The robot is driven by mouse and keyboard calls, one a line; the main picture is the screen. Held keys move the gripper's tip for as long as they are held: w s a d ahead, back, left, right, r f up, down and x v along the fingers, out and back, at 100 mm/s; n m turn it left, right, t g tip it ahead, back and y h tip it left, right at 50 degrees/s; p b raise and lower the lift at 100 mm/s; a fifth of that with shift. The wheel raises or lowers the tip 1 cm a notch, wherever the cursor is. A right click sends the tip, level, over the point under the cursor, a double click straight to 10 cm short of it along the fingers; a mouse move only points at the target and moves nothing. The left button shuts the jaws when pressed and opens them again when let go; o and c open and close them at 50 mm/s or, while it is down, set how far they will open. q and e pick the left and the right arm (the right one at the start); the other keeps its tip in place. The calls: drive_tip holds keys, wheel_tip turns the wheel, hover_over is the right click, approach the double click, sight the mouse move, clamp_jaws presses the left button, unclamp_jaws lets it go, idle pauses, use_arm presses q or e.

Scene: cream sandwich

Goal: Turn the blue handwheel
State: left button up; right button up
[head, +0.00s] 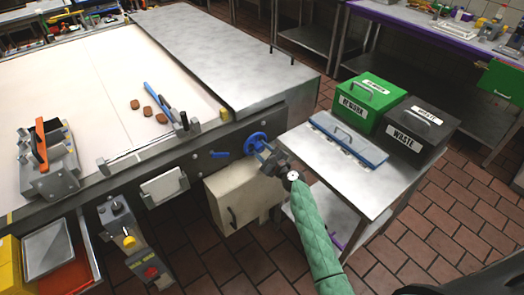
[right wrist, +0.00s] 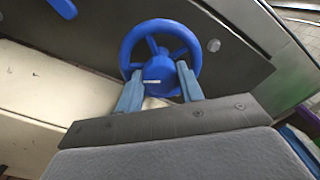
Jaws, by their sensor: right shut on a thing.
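The blue handwheel (head: 256,142) is mounted on the dark side panel of the long machine in the head view. In the right wrist view the handwheel (right wrist: 160,50) shows as a blue ring with spokes and a hub. My right gripper (right wrist: 160,88) has its two blue fingers at the wheel's lower part, one on each side of the hub, shut on it. In the head view my right gripper (head: 268,154) reaches the wheel from the lower right, with a green-sleeved arm behind it. My left gripper is not in view.
A metal side table (head: 375,185) stands right of the wheel, close to my right arm. It holds a green box (head: 368,102), a dark waste box (head: 418,130) and a blue-edged tray (head: 347,141). A cream cabinet (head: 235,195) hangs below the wheel. A small blue handle (head: 219,154) is left of it.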

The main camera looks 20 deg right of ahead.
drive_tip(key=shift+f, duration=0.1)
drive_tip(key=o, duration=1)
drive_tip(key=shift+s+d, duration=0.15)
drive_tip(key=shift+s, duration=0.1)
use_arm(q)
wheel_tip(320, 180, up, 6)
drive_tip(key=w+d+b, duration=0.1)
drive_tip(key=b, duration=0.1)
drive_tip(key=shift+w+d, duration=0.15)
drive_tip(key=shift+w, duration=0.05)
use_arm(e)
drive_tip(key=v, duration=0.7)
drive_tip(key=shift+s, duration=0.1)
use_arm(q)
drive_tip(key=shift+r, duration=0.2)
